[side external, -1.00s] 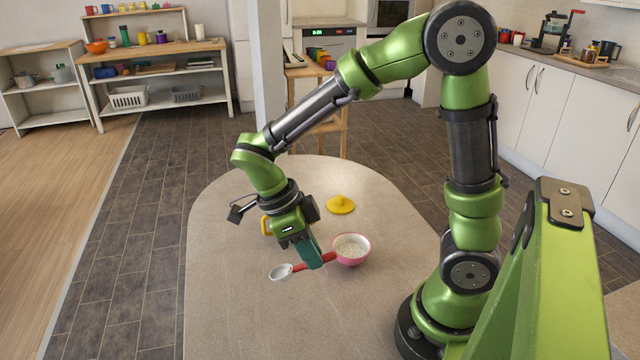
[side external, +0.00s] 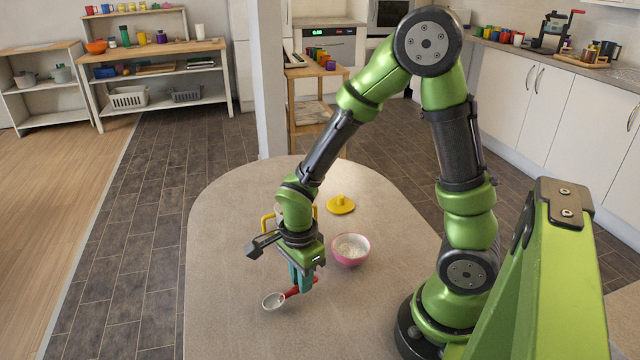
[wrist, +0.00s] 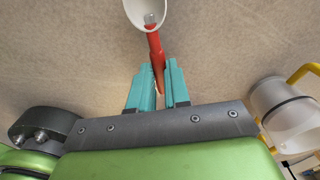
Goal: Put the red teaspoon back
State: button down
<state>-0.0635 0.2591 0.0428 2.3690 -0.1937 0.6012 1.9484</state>
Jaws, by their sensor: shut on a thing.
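The red teaspoon (side external: 292,292) has a red handle and a pale bowl end (side external: 274,301). My gripper (side external: 302,282) is shut on its handle, with the teal fingers pointing down and the bowl end sticking out to the left. The spoon is low over the table; I cannot tell whether it touches. In the wrist view the red handle (wrist: 156,50) runs between the teal fingers (wrist: 160,88), and the bowl end is cut off by the top edge. A pink bowl (side external: 362,259) with white contents stands right of my gripper.
A pale container with a yellow handle (side external: 267,222) stands behind my wrist, mostly hidden; it shows at the right of the wrist view (wrist: 280,105). A yellow lid-like piece with a knob (side external: 340,205) lies behind the pink bowl. The front of the table (side external: 235,335) is clear.

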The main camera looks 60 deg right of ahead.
jog(key=shift+f, duration=0.65)
jog(key=c, duration=1.1)
grip_release()
jog(key=shift+f, duration=0.1)
jog(key=s+r+n+t+y, duration=0.1)
jog(key=s+r+n+t, duration=0.1)
jog(key=r+n, duration=0.7)
jog(key=s+r+n+t+y, duration=0.1)
jog(key=s+r+n+t, duration=0.1)
jog(key=r+n+t, duration=0.3)
jog(key=shift+s+a+r+n, duration=0.3)
jog(key=shift+r+n, duration=1.9)
jog(key=shift+r, duration=2.7)
